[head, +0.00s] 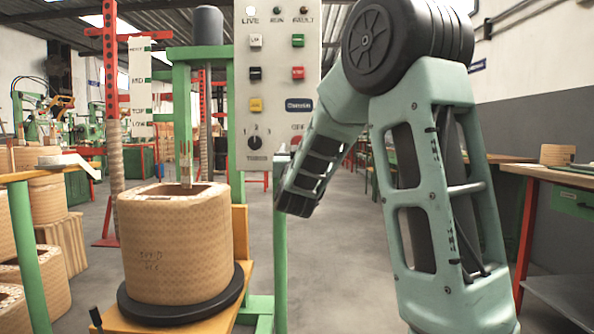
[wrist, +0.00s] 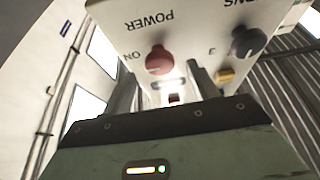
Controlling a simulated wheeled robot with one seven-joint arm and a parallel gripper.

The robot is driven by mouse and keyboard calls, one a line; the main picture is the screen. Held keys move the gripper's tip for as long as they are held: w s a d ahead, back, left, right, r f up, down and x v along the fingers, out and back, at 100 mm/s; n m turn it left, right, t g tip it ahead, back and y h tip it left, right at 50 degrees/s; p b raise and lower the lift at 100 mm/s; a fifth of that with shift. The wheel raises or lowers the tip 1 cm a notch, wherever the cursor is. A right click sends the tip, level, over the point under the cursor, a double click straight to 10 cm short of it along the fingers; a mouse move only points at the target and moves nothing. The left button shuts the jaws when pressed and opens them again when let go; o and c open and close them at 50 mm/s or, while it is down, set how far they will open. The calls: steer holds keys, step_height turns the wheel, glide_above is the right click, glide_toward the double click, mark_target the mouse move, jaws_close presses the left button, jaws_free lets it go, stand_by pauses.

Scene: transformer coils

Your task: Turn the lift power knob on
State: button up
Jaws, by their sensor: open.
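The red power knob (wrist: 159,60) is on the front of a pale control panel (head: 262,75). In the wrist view the panel appears upside down, with "POWER" and "ON" lettered beside the knob. In the head view the red knob (head: 297,140) shows at the panel's lower right, close to my arm. My gripper (wrist: 162,78) is open and empty, its two grey fingers apart below the knob in the wrist view. The knob appears in line with the gap, beyond the tips. Contact is not visible. In the head view the fingers are not clearly seen. The knob's pointer direction is unclear.
A black turns knob (head: 255,143) sits left of the red knob, with a yellow button (head: 256,105) above it. A large wrapped coil (head: 175,245) stands on a black disc (head: 180,305) left of my arm. A workbench (head: 560,180) stands at right.

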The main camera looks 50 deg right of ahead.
steer(key=b+v, duration=0.2)
steer(key=v, duration=1.2)
steer(key=shift+b, duration=0.35)
